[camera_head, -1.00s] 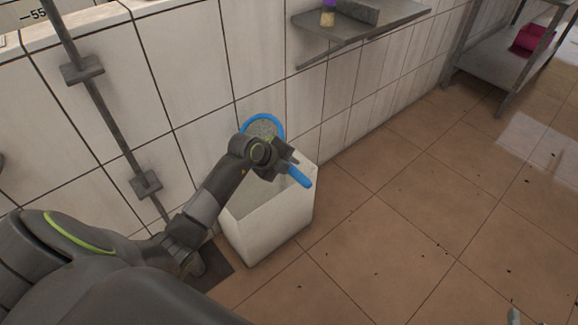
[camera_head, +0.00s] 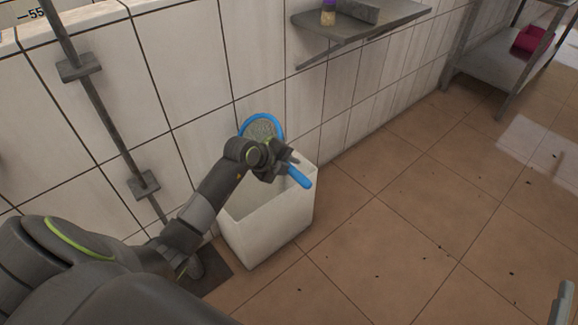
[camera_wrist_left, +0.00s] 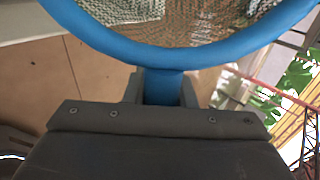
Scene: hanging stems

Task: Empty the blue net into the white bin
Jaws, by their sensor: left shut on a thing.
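The blue net (camera_head: 262,118) has a round blue rim, pale mesh and a short blue handle. My left gripper (camera_head: 283,165) is shut on the handle, above the white bin. The handle's end sticks out to the lower right over the bin's rim. The white bin (camera_head: 265,237) is an open, square-sided box on the floor against the tiled wall. In the left wrist view the net's rim (camera_wrist_left: 180,55) and mesh fill the top, with the handle between the fingers. Whether anything lies in the net or bin cannot be told. My right gripper is not clearly seen.
A metal wall shelf (camera_head: 355,28) with a small bottle hangs above and right of the bin. A rail (camera_head: 100,110) runs down the wall at left. A metal rack (camera_head: 490,75) holds a magenta item at the far right. The tiled floor (camera_head: 400,220) is open.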

